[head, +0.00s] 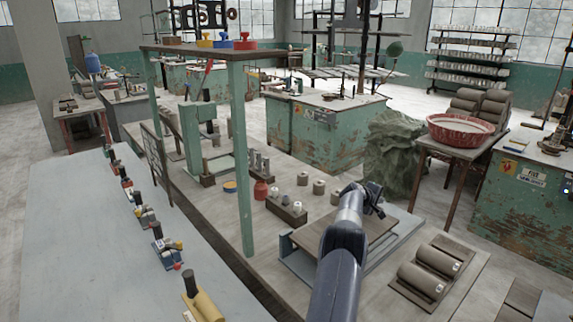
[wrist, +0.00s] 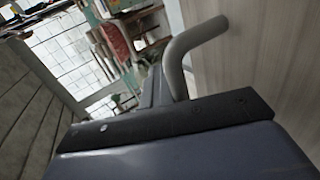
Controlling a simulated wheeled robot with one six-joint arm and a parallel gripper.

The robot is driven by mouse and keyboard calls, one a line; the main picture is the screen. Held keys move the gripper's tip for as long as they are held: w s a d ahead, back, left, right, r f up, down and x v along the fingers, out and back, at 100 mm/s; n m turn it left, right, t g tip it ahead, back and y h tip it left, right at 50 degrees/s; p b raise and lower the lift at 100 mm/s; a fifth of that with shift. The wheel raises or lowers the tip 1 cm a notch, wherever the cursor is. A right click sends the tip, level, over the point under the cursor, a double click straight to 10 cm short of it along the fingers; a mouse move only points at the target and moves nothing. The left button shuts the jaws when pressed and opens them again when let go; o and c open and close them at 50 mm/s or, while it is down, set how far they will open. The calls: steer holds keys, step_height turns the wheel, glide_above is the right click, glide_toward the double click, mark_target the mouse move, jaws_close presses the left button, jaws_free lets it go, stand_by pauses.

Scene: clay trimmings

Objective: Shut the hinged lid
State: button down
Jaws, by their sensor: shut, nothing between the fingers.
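My gripper (head: 374,202) is at the end of my arm in the head view, over the far right part of a brown wooden board (head: 318,236) on a grey-blue base (head: 297,262). The fingers look shut, with nothing seen between them. I cannot tell for sure which part is the hinged lid; the board may belong to it, and my arm hides part of it. In the wrist view a bent grey rod (wrist: 190,45), perhaps a handle, stands beside a pale wood-grained surface (wrist: 260,70). Whether the gripper touches anything cannot be seen.
Two grey rolls (head: 420,283) lie on a rack right of the base. A block with small cylinders (head: 287,209) and loose grey pieces stand to the left. A green post (head: 241,155) rises nearby. A red basin (head: 460,130) stands on a table behind.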

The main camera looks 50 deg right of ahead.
steer(key=shift+s+a+f+b, duration=0.1)
steer(key=shift+a+f+b, duration=0.15)
steer(key=shift+f, duration=0.55)
steer(key=shift+a+f+b, duration=0.25)
steer(key=shift+f, duration=0.55)
steer(key=shift+a+r, duration=0.15)
steer(key=shift+a, duration=0.05)
steer(key=b+v, duration=0.1)
steer(key=v, duration=0.2)
steer(key=r+b+v, duration=0.1)
steer(key=v, duration=0.1)
steer(key=shift+r+b, duration=0.1)
steer(key=shift+b, duration=0.25)
steer(key=a+r, duration=0.1)
steer(key=w+a+r+b, duration=0.1)
steer(key=a+r, duration=0.1)
steer(key=shift+w+a, duration=0.1)
steer(key=shift+a, duration=0.1)
steer(key=shift+a+r, duration=0.3)
steer(key=shift+r, duration=0.25)
steer(key=shift+s+r, duration=0.1)
steer(key=shift+s, duration=0.1)
steer(key=shift+d, duration=0.1)
